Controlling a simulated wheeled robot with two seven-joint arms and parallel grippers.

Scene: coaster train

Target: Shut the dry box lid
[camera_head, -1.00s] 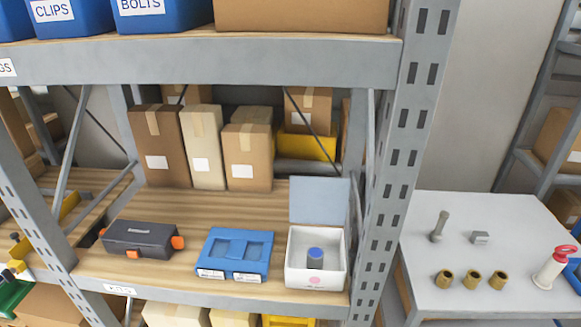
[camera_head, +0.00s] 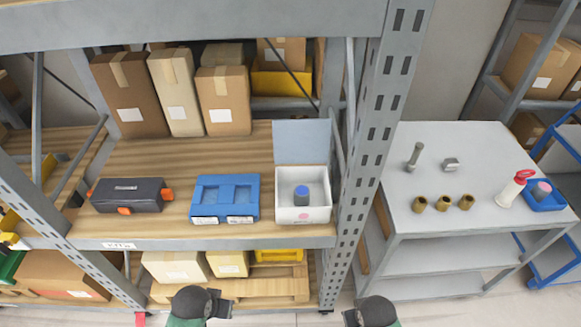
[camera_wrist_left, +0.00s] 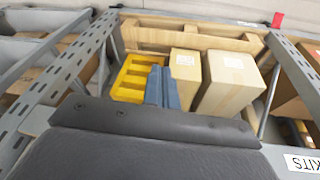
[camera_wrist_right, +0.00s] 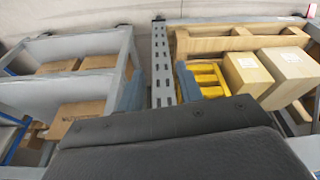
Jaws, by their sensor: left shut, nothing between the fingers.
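The white dry box (camera_head: 287,214) stands at the right end of the wooden shelf, with a pink round mark on its front. Its grey-blue lid (camera_head: 301,141) is open and stands upright at the back edge. A blue-topped jar (camera_head: 301,194) is inside the box. My left gripper (camera_wrist_left: 163,88) is shut and empty in its wrist view. My right gripper (camera_wrist_right: 159,88) is open and empty in its wrist view, its fingers apart. In the head view only dark parts of my arms show at the bottom edge, below and apart from the box; the fingertips are not clear there.
A blue case (camera_head: 226,199) lies left of the box, and a dark toolbox (camera_head: 128,196) farther left. Tall cartons (camera_head: 222,101) stand behind. A grey post (camera_head: 369,150) rises just right of the box. A grey table (camera_head: 440,166) with small parts stands beyond it.

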